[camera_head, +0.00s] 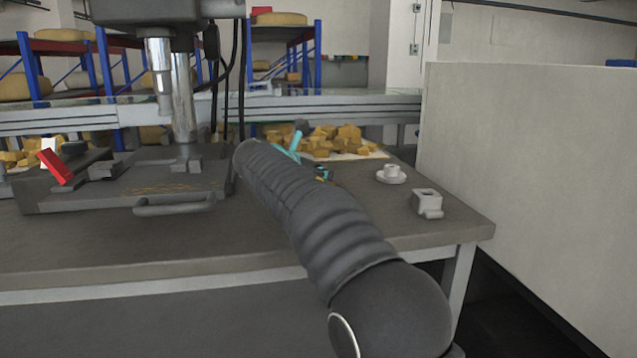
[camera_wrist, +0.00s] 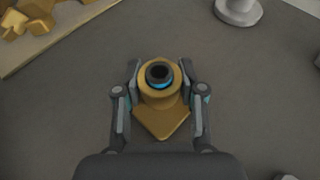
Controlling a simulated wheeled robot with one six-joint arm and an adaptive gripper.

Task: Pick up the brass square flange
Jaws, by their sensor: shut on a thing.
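The brass square flange (camera_wrist: 162,121) is in the middle of the wrist view. It has a square plate with a corner toward me, and a round raised hub with a dark bore and a blue ring. My gripper (camera_wrist: 160,70) is shut on the hub, with one finger at its left side and one at its right. The frames do not clearly show whether the plate touches the table. In the head view my arm hides most of the gripper and the flange; only small dark, teal and yellowish bits show beyond the arm.
A white flanged part (camera_head: 391,175) and a grey block-shaped part (camera_head: 427,203) stand on the table (camera_head: 300,252) to the right. Brass pieces (camera_head: 335,139) lie piled at the back. A press-like machine (camera_head: 150,175) with a red handle stands at the left. A pale wall (camera_head: 530,170) bounds the right.

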